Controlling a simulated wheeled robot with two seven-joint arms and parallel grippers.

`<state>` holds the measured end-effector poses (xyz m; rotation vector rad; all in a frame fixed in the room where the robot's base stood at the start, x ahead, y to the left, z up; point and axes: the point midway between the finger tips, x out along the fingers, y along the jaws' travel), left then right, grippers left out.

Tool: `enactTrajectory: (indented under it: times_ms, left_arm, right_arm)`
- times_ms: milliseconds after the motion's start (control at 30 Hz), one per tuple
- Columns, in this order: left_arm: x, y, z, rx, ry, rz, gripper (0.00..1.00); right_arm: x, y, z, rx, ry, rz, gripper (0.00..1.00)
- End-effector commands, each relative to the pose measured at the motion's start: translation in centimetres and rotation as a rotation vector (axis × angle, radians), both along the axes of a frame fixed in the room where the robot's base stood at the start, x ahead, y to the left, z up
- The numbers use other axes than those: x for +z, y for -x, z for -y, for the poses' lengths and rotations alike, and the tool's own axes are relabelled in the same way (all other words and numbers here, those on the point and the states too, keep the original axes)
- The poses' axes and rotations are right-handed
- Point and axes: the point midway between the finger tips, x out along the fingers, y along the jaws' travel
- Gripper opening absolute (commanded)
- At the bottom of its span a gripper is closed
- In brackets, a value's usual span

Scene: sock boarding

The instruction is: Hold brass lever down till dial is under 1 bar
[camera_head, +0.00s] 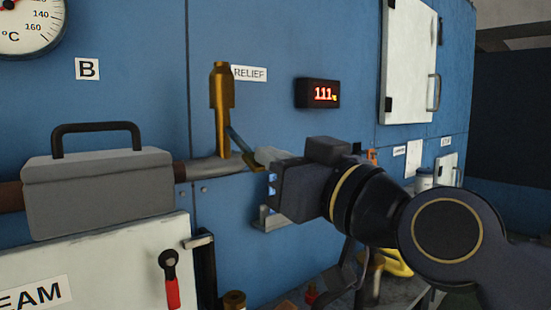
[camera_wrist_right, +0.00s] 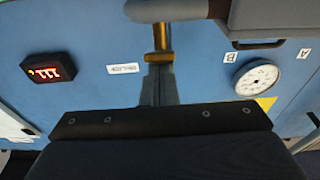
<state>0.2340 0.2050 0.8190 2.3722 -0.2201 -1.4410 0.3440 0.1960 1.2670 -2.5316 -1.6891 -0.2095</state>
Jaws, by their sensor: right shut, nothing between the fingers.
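The brass relief valve (camera_head: 222,115) stands upright on a grey pipe (camera_head: 218,166), beside a RELIEF label. It also shows, upside down, in the right wrist view (camera_wrist_right: 162,40). A thin lever (camera_head: 239,142) slants down to the right from the valve to a brass-coloured end. My right gripper (camera_head: 262,158) is shut and empty, its tips right by this end; I cannot tell whether they touch. The white round dial (camera_head: 27,18) at top left is marked °C and partly cut off; it shows whole but too small to read in the wrist view (camera_wrist_right: 258,78). My left gripper is out of view.
A red digital display (camera_head: 318,94) shows 111 on the blue panel. A grey box with a black handle (camera_head: 98,185) stands left of the valve. Below is a white door (camera_head: 100,265) with a red-handled lever (camera_head: 171,280). A white cabinet door (camera_head: 408,65) is at upper right.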

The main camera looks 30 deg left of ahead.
Motion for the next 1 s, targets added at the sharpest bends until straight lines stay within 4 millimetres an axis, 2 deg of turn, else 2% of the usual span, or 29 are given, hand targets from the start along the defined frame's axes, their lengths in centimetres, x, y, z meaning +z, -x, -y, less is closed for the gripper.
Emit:
enactTrajectory:
  times_ms: [33,367,467,667,700,767,1000]
  left_arm:
    - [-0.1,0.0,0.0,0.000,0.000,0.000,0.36]
    - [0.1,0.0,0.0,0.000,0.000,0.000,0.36]
    - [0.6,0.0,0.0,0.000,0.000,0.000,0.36]
    - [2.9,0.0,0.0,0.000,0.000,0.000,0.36]
    - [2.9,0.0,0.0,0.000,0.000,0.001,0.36]
    - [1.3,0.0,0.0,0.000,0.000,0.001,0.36]
    - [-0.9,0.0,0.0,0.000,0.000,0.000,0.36]
  right_arm:
    - [-0.9,-0.1,-0.4,0.005,0.018,-0.009,0.00]
    - [-0.7,-0.1,-0.3,0.004,0.018,-0.009,0.00]
    - [0.0,-0.1,-0.1,0.004,0.017,-0.008,0.00]
    - [3.6,0.0,1.3,-0.001,0.006,-0.003,0.00]
    - [3.8,0.1,1.7,-0.002,0.006,-0.002,0.00]
    - [2.4,0.6,3.1,-0.005,0.004,-0.001,0.00]
    - [1.3,2.5,7.5,-0.005,0.000,0.001,0.00]
